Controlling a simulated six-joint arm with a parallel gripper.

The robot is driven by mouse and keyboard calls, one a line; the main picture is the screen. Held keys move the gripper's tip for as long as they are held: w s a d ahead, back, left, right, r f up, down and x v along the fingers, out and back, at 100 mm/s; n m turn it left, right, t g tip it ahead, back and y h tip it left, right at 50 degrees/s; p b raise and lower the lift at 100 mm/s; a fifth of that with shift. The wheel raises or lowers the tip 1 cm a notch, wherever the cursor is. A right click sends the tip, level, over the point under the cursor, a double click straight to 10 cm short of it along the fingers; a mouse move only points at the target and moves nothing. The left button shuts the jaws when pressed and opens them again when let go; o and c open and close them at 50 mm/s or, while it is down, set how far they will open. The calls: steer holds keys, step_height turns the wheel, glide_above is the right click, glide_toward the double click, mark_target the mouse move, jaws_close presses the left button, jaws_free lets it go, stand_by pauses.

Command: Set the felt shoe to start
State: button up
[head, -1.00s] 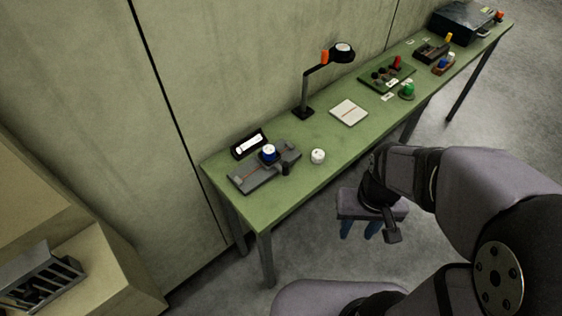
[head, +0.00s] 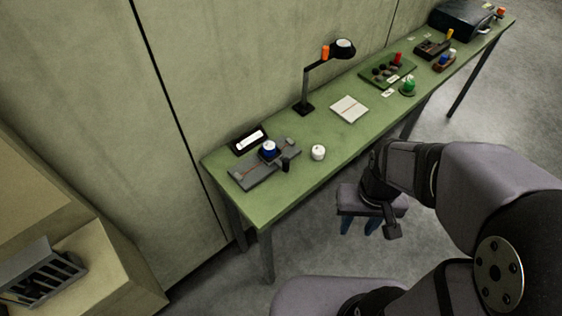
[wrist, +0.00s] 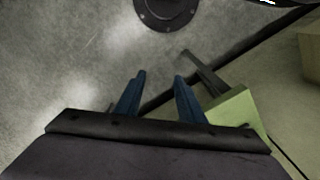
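A grey fixture (head: 252,176) with a thin reddish line along its top lies near the left end of the green bench (head: 300,188). A round blue part with a white top (head: 269,148) stands on the fixture, and a small dark upright part (head: 285,166) is at its front right edge. I cannot tell which part is the felt shoe. My gripper (head: 359,232) hangs in front of the bench, below its top and well apart from the fixture. In the wrist view its blue fingers (wrist: 160,76) stand apart with nothing between them, above the floor.
A white round piece (head: 318,152) stands right of the fixture, a dark box with a white label (head: 249,139) behind it. A lamp (head: 304,85) and a white pad (head: 349,109) stand farther along. A tan cabinet (head: 125,265) is at lower left.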

mark_target(286, 164)
stand_by(0.5)
